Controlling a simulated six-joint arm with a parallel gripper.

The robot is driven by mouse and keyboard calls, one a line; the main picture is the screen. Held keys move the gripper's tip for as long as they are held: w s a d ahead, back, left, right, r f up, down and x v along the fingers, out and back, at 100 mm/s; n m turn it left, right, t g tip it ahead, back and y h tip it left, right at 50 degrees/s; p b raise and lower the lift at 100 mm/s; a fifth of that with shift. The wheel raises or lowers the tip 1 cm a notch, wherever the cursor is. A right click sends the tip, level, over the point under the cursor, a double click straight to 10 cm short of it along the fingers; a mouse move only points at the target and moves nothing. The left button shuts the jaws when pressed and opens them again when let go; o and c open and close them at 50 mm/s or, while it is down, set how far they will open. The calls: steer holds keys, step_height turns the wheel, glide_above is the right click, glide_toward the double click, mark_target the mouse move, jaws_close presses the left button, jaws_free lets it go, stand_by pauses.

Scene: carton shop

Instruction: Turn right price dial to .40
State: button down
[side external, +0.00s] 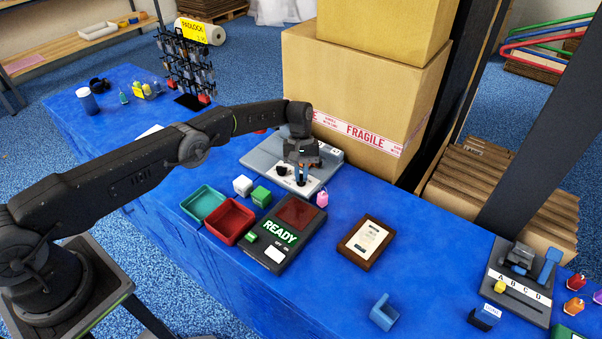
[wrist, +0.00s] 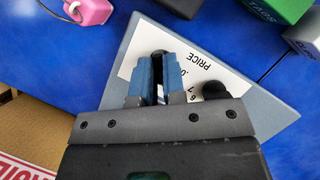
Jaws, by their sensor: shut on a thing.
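The price setter is a grey sloped box with a white panel (side external: 308,187) on the blue table; in the wrist view its panel (wrist: 133,55) reads PRICE upside down. The right price dial (wrist: 158,56) is a dark knob, mostly hidden between my fingers. My gripper (wrist: 157,75) is shut on it, with blue finger pads on both sides; my gripper also shows over the panel in the side view (side external: 301,176). The left dial (wrist: 215,90) is a free black knob, also visible in the side view (side external: 282,170). Which value the right dial points to is hidden.
A pink padlock-like piece (side external: 322,199), a green block (side external: 261,195) and a white block (side external: 242,185) stand close by. A device reading READY (side external: 278,234) and a red tray (side external: 229,220) are in front. Tall cartons (side external: 355,95) rise behind. Free table lies around the wooden frame (side external: 366,243).

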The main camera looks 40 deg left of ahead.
mark_target(301, 180)
stand_by(0.4)
steer(key=c, duration=1.2)
jaws_free()
steer(key=shift+r, duration=0.55)
step_height(301, 180, up, 3)
steer(key=s+a+r, duration=0.4)
steer(key=a+r, duration=0.3)
steer(key=a, duration=0.4)
steer(key=shift+s, duration=0.25)
